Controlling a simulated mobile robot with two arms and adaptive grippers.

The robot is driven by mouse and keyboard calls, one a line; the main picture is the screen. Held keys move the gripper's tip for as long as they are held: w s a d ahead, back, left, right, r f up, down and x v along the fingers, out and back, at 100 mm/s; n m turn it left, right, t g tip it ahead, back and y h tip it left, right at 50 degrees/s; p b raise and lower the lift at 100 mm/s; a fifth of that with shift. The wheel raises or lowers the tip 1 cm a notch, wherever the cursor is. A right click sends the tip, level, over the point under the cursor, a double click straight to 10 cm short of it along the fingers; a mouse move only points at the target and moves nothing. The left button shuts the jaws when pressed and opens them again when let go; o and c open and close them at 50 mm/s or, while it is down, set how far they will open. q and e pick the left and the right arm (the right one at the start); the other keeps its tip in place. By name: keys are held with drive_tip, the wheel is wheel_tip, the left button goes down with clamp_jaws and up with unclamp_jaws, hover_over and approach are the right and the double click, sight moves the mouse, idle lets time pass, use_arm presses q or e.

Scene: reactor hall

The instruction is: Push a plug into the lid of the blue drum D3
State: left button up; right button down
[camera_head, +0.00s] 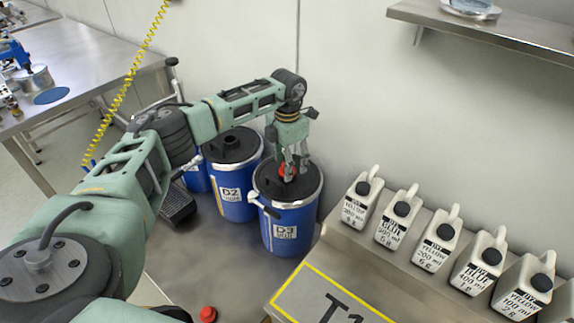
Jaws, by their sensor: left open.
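The blue drum D3 (292,232) stands upright, with a black lid (268,180) and a white label. My left gripper (291,170) points down over this lid, with its jaws open. A red plug (284,171) shows at the fingertips, on or just above the middle of the lid. The fingers partly hide it, so I cannot tell how deep it sits. A second red plug (208,313) is at the bottom edge of the picture, left of the yellow-framed T1 area. My right gripper is not in view.
Blue drum D2 (232,203) stands close to the left of D3, with another blue drum partly hidden behind my arm. Several white jugs (400,215) line the bench at right, behind the T1 marking (325,300). A metal shelf (490,32) juts from the wall above.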

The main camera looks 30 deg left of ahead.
use_arm(q)
wheel_tip(320, 180, up, 10)
drive_tip(key=shift+r, duration=0.15)
idle(0.7)
